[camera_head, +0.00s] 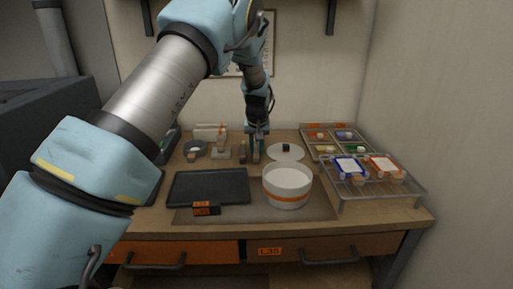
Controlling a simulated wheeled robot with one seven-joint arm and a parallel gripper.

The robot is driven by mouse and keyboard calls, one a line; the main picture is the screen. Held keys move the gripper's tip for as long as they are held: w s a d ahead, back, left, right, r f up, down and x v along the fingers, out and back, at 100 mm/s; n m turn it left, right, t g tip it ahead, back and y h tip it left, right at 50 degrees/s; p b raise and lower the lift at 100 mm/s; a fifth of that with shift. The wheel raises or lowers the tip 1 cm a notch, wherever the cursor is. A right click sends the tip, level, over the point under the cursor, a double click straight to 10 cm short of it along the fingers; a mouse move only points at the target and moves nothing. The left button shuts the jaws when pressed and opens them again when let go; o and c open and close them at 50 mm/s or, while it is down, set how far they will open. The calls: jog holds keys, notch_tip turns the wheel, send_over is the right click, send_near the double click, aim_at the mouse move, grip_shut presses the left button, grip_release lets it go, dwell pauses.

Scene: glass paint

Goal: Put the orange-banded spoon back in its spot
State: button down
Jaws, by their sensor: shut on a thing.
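My gripper (256,153) points down over the back middle of the table, between a small white bottle with an orange tip and a white lid. It is shut on a small thin thing, mostly hidden by the fingers. A tan piece shows between or beside the fingertips, low near the tabletop; I cannot tell whether it touches. No orange band can be made out on it, so I cannot confirm that it is the orange-banded spoon. No other spoon is clearly visible, and no marked spot for it can be made out.
A white pot with an orange band (287,187) stands in front, right of a black tray (208,187). The white lid (285,152) lies behind the pot. A wire rack (410,193) with packets and a sectioned tray (335,142) fill the right. The bottle (222,137) stands left.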

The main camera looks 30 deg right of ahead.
jog(key=shift+f, duration=0.25)
dwell(0.5)
jog(key=c, duration=0.6)
grip_release()
jog(key=b+v, duration=0.4)
jog(key=v, duration=0.7)
jog(key=a+f+n+g, duration=0.1)
jog(key=a+n, duration=0.2)
jog(key=a, duration=2)
jog(key=shift+n+g+y, duration=0.5)
jog(key=shift+n+y, duration=0.2)
jog(key=shift+n, duration=0.1)
jog(key=s+a+f, duration=0.1)
jog(key=s+a, duration=0.4)
jog(key=a, duration=0.1)
jog(key=s+a+f, duration=0.1)
jog(key=s+a, duration=0.5)
jog(key=a, duration=0.1)
jog(key=s+a+f, duration=0.1)
jog(key=s+a, duration=0.4)
jog(key=a, duration=0.2)
jog(key=shift+s+a+f, duration=0.15)
jog(key=shift+f, duration=0.2)
